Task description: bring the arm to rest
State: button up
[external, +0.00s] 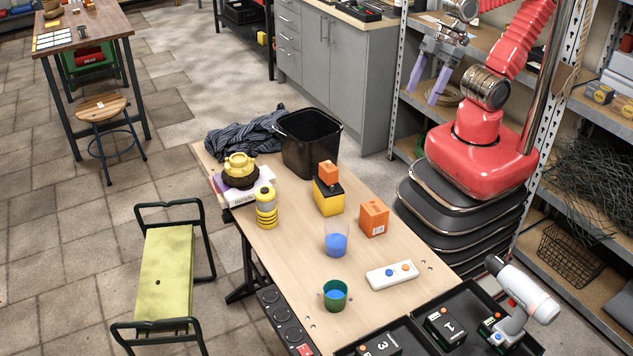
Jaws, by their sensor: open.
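My gripper (425,86) is at the upper right, with two pale purple fingers pointing down. The fingers are apart and nothing is between them. It hangs beside my red arm, in front of the metal shelving and beyond the right edge of the wooden workbench (285,262). It is clear of everything on the bench. Part of my arm is cut off by the top of the picture.
Black trays with a drill (527,295) stand at the front right. Shelves flank my arm.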

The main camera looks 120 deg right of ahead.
jog(key=shift+s+r+n+t, duration=0.2)
jog(key=shift+r+n+t, duration=0.1)
jog(key=shift+r+n, duration=0.15)
